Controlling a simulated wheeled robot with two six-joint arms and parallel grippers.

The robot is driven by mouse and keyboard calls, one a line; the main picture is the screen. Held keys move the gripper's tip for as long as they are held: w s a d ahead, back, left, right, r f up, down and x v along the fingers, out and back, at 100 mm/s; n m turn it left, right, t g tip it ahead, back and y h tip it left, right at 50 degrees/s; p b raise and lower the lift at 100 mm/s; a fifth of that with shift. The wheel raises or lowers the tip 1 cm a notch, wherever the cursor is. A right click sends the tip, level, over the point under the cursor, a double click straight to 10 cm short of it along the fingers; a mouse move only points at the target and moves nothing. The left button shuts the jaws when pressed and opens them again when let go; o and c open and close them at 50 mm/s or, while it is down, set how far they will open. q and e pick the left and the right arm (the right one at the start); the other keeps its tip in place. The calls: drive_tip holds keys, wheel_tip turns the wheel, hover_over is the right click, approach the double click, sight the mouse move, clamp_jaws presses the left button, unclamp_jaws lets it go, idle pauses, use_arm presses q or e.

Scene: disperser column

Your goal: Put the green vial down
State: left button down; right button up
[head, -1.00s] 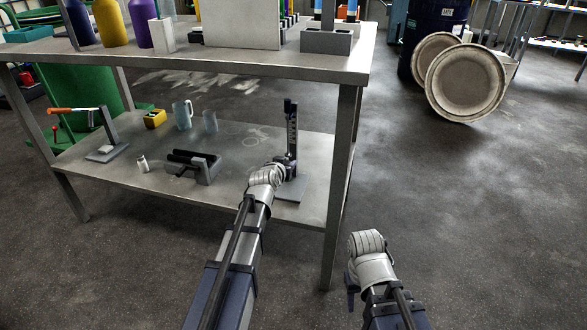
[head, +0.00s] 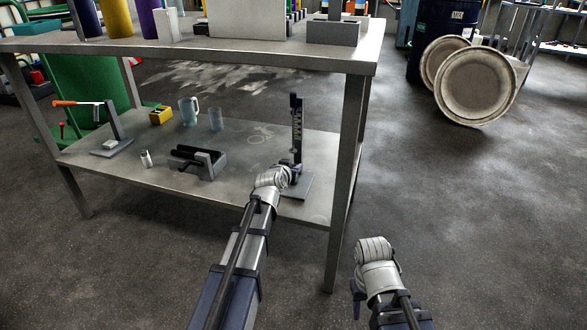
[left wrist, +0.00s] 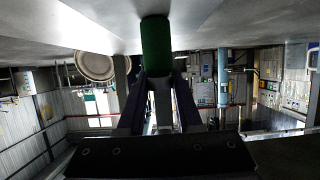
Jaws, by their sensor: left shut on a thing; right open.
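The green vial (left wrist: 156,45) shows in the left wrist view, between the two fingers of my left gripper (left wrist: 159,82). The gripper is shut on it. The vial's far end is close to a grey surface at the top of that view; I cannot tell whether they touch. In the head view my left gripper (head: 289,172) is at the dark upright column stand (head: 297,130) on the lower shelf (head: 235,190). The vial is hidden there behind my wrist. My right gripper (head: 357,290) is open, low on the right, outside the table.
On the lower shelf stand a black-and-grey holder (head: 198,162), a small white bottle (head: 146,158), a blue mug (head: 188,111), a glass (head: 216,120), a yellow box (head: 161,115) and an orange-handled stand (head: 111,140). The table leg (head: 340,220) stands between my arms. The upper tabletop (head: 240,55) overhangs.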

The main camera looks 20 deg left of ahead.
use_arm(q)
drive_tip(key=c, duration=0.6)
unclamp_jaws()
drive_tip(key=shift+f, duration=0.1)
